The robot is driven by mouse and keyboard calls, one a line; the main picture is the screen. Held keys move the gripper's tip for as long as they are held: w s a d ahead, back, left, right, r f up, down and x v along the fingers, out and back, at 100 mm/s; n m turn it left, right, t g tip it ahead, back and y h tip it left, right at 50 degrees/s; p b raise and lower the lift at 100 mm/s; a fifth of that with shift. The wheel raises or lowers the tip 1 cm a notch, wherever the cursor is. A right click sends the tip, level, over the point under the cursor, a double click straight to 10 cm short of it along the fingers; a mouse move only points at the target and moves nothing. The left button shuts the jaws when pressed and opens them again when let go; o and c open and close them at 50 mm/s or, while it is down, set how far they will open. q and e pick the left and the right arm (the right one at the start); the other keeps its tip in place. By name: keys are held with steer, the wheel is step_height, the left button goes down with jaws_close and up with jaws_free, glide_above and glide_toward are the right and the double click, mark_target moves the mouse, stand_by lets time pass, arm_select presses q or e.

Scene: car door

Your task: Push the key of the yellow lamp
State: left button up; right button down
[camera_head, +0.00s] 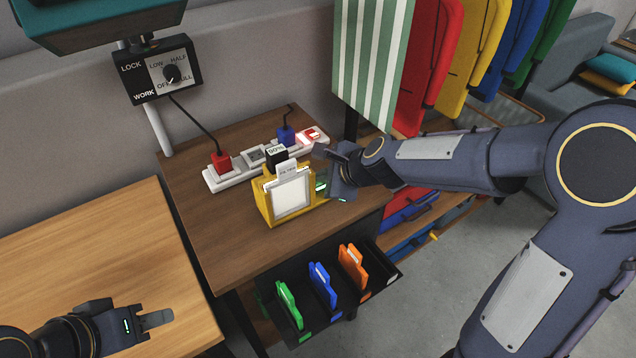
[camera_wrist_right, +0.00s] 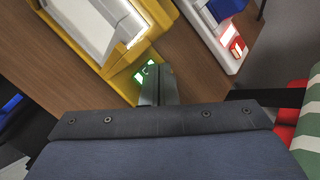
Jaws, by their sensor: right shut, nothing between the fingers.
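A green lit key (camera_wrist_right: 145,72) shows on the lamp's yellow body in the right wrist view. My right gripper (camera_head: 325,184) is shut and empty, low at the lamp's right side. In the wrist view its fingertips (camera_wrist_right: 153,72) are right beside the green key and cover part of it; I cannot tell whether they touch. My left gripper (camera_head: 158,319) hovers by the light wood table at lower left, away from the lamp; its opening is unclear.
Behind the lamp lies a white power strip (camera_head: 218,182) with a red plug (camera_head: 221,162), a blue plug (camera_head: 286,135) and a lit red switch (camera_head: 313,135). An open drawer (camera_head: 382,262) with coloured folders juts out below. A striped cloth (camera_head: 371,60) hangs behind my right arm.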

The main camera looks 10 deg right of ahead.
mark_target(323, 187)
stand_by(0.4)
steer(key=shift+f+b, duration=0.4)
steer(key=shift+f, duration=0.1)
steer(key=shift+r, duration=0.1)
steer(key=shift+r+p, duration=0.35)
steer(key=shift+p, duration=0.15)
step_height(323, 187, up, 6)
steer(key=p, duration=0.6)
steer(key=shift+r, duration=0.1)
